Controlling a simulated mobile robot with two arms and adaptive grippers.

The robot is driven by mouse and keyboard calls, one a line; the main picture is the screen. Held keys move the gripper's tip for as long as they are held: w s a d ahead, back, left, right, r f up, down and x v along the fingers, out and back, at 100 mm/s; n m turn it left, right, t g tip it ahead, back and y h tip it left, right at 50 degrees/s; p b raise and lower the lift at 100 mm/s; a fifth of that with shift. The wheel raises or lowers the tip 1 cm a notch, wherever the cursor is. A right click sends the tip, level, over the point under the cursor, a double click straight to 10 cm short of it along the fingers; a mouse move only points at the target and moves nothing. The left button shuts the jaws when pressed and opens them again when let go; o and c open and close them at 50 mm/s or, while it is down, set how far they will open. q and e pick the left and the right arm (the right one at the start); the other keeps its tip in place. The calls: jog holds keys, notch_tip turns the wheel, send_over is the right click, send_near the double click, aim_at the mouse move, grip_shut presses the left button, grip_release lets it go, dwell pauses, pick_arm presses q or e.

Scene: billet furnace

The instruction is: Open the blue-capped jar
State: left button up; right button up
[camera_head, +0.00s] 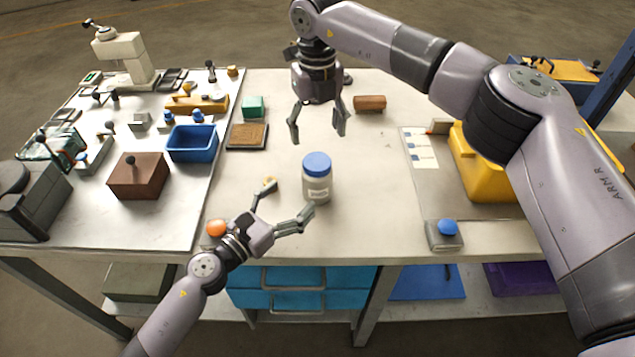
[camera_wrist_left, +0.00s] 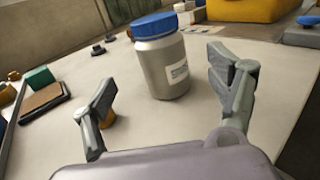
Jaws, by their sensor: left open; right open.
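The jar (camera_head: 317,186) stands upright on the table, with a pale label and its blue cap (camera_head: 317,164) on. In the left wrist view the jar (camera_wrist_left: 162,68) stands ahead between the two fingers, a little beyond their tips. My left gripper (camera_head: 290,198) is open and low, just in front and left of the jar, with one finger near the jar's lower side. My right gripper (camera_head: 318,133) is open and empty, pointing down above and behind the cap, apart from it.
A blue bin (camera_head: 192,143) and a brown box (camera_head: 138,176) stand at left. A green block (camera_head: 253,107) and a brown tray (camera_head: 247,136) lie behind left. A yellow bin (camera_head: 486,165) and a blue-button box (camera_head: 444,234) are at right. The table right of the jar is clear.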

aim_at(317, 175)
pick_arm(q)
jog(key=x, duration=0.9)
jog(key=shift+w+d, duration=0.2)
jog(key=shift+w, duration=0.1)
jog(key=shift+c, duration=0.5)
grip_shut()
pick_arm(e)
jog(key=m, duration=1)
jog(key=shift+m, duration=0.4)
jog(key=m, duration=0.5)
jog(key=shift+m, duration=0.4)
jog(key=m, duration=0.5)
jog(key=shift+m, duration=0.3)
notch_tip(317, 175, down, 8)
